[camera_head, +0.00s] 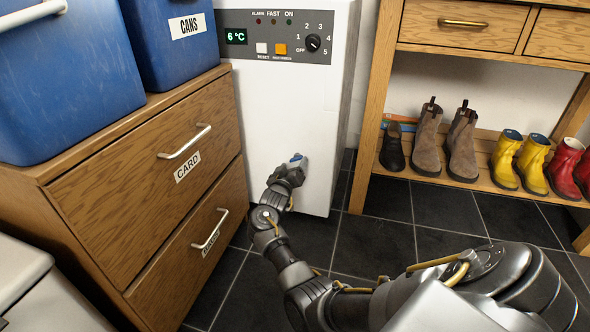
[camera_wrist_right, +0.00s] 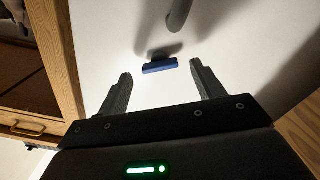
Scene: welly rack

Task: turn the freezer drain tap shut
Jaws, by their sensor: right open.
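The white freezer (camera_head: 277,120) stands upright between the wooden drawers and the shoe rack. Its drain tap has a blue bar handle (camera_wrist_right: 160,66), seen in the wrist view against the white front; a grey curved spout (camera_wrist_right: 180,14) shows just above it. In the head view the blue handle (camera_head: 296,158) is small and partly hidden by my right gripper (camera_head: 297,163), low on the freezer front. In the wrist view my right gripper (camera_wrist_right: 161,74) is open, its fingertips on either side of the handle, with gaps to both. My left gripper is out of view.
The wooden drawer unit (camera_head: 150,190) with blue bins (camera_head: 65,75) on top is close on the left. The rack (camera_head: 364,130) with boots (camera_head: 462,143) stands right of the freezer. The dark tiled floor (camera_head: 385,228) between is bare. The freezer panel (camera_head: 276,38) is above.

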